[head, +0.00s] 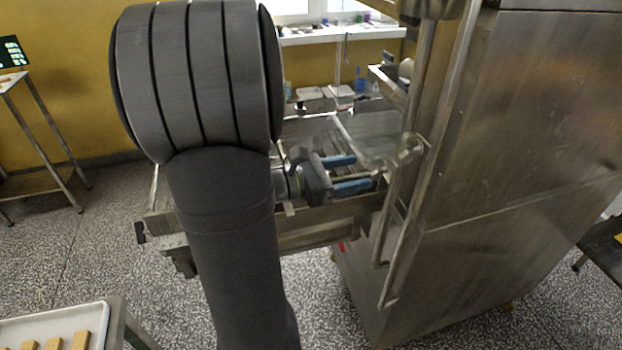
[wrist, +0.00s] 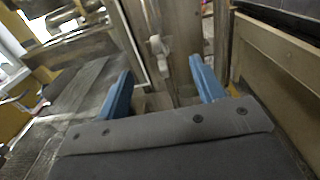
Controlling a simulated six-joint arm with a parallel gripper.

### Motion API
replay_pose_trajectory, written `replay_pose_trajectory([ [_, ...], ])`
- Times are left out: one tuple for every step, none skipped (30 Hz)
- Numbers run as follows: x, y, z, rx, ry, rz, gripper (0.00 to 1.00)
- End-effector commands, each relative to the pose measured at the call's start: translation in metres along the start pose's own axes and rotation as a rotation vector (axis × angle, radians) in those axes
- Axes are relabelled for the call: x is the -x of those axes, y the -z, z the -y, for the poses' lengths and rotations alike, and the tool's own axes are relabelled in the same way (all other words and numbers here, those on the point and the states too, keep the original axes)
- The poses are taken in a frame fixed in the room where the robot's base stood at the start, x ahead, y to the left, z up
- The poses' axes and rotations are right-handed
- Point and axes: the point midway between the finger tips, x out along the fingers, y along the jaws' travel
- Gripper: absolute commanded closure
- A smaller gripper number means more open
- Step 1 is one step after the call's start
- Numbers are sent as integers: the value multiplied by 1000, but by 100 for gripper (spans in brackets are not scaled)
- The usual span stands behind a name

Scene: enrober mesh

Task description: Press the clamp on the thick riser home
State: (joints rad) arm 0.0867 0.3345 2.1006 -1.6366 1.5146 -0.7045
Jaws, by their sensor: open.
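My gripper (head: 364,171) is open, with its two blue fingers apart and nothing seen between them. It points toward the steel machine's near edge. In the wrist view, my gripper (wrist: 160,72) shows the same spread fingers. A small pale fitting (wrist: 157,46) on an upright part is beyond the gap between them, apart from both fingertips. In the head view, a metal fitting (head: 410,148) sits by the upright bars, right of and slightly above the fingers. I cannot tell which part is the clamp or the thick riser, or how the clamp is seated.
A large stainless cabinet (head: 520,180) fills the right side, with long upright bars (head: 405,215) along its edge. A conveyor frame (head: 320,222) runs below my gripper. A tray (head: 30,325) of tan bars stands at lower left.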

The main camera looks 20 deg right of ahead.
Motion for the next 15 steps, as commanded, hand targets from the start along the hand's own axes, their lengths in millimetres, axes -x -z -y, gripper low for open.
replay_pose_trajectory([
  [10, 0, -1, 0, -5, 1, 38],
  [14, 0, -1, -1, -5, 0, 38],
  [21, 0, -1, -1, -5, 1, 38],
  [26, 0, -1, -1, -5, 0, 38],
  [31, 0, -1, 0, -5, 0, 38],
  [38, 0, -1, 0, -5, 1, 38],
  [42, 0, -1, -1, -4, 0, 38],
  [47, 0, -1, -1, -5, 0, 38],
  [53, 0, -1, 0, -4, 0, 38],
  [57, 0, -1, 0, -4, 1, 38],
  [61, 0, -1, 0, -5, 1, 38],
  [66, 0, -1, 0, -4, 0, 38],
  [70, 0, -1, 0, -3, 0, 38],
  [73, 0, -1, 0, -3, 1, 38],
  [76, 0, -1, 0, -3, 1, 38],
])
